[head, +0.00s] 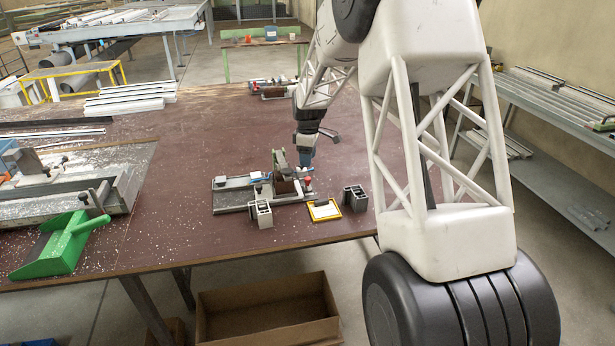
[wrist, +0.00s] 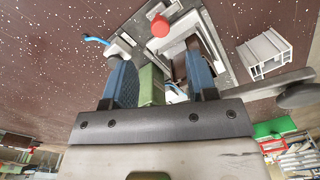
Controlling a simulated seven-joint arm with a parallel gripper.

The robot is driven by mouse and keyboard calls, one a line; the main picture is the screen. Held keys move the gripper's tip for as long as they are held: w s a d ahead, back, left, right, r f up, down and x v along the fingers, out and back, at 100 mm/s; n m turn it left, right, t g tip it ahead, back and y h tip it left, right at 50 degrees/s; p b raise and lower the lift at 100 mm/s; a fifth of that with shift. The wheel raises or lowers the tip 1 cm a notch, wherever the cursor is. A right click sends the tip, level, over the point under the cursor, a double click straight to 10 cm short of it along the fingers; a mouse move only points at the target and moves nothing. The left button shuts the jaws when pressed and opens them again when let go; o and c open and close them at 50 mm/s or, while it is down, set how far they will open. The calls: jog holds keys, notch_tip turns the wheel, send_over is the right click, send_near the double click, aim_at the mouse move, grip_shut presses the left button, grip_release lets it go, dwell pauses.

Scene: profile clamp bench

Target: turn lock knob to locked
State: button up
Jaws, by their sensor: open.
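The clamp fixture (head: 233,197) stands near the front edge of the brown bench, with a grey base, a blue part at its left and a green upright (head: 279,160). A small red knob (head: 308,182) is at its right end; it shows as a round red cap in the wrist view (wrist: 160,26). I cannot read whether it is locked. My gripper (head: 306,166) is above the fixture's right side. In the wrist view its blue fingers (wrist: 158,64) are apart, with the green upright (wrist: 151,84) showing between them. The red knob is beyond the fingertips, apart from them.
A green dustpan (head: 55,245) and a machine lie at the left. The bench between machine and fixture is clear except for chips.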

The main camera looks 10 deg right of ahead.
aim_at(307, 178)
jog(key=shift+s+a+f, duration=0.1)
jog(key=shift+s+f, duration=0.05)
jog(key=shift+f, duration=3.7)
jog(key=c, duration=0.9)
